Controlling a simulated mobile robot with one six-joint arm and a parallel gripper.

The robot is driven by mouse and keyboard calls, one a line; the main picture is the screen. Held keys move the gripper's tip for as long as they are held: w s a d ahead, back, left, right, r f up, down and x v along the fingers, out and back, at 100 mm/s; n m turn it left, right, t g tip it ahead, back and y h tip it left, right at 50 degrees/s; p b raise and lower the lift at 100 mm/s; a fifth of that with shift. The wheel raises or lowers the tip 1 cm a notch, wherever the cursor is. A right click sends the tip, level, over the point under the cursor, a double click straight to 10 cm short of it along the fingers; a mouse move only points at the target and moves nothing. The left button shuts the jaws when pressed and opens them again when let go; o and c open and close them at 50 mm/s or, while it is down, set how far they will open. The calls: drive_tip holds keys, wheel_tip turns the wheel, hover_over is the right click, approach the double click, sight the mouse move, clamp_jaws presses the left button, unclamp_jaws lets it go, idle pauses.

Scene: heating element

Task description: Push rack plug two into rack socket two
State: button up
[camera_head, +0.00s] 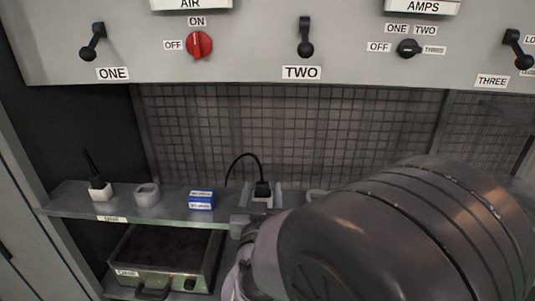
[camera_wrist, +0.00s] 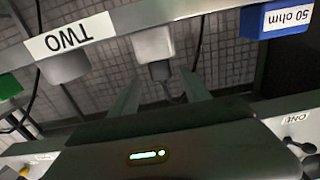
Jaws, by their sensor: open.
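A black plug (camera_head: 262,189) with a looping black cord sits upright at a white block on the shelf, right of the blue box. The wrist view is upside down; there the white block (camera_wrist: 153,42) has the plug (camera_wrist: 160,70) at it. My gripper (camera_head: 264,195) is open, with one finger on each side of the plug; the fingers also show in the wrist view (camera_wrist: 161,92). I cannot tell whether they touch it. A pale round socket (camera_wrist: 68,67) by the TWO label (camera_wrist: 70,36) is mostly hidden behind my arm in the head view (camera_head: 316,195).
The shelf (camera_head: 120,213) also holds a white block with a black plug (camera_head: 97,191), an empty-looking white socket (camera_head: 147,194) and a blue 50 ohm box (camera_head: 201,199). A control panel (camera_head: 250,60) overhangs above. A hotplate-like box (camera_head: 165,255) stands below.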

sight(263, 182)
drive_tip(key=w+p, duration=0.1)
drive_tip(key=w, duration=0.5)
drive_tip(key=shift+w+f, duration=0.2)
drive_tip(key=shift+s, duration=0.15)
drive_tip(key=shift+c, duration=0.9)
clamp_jaws()
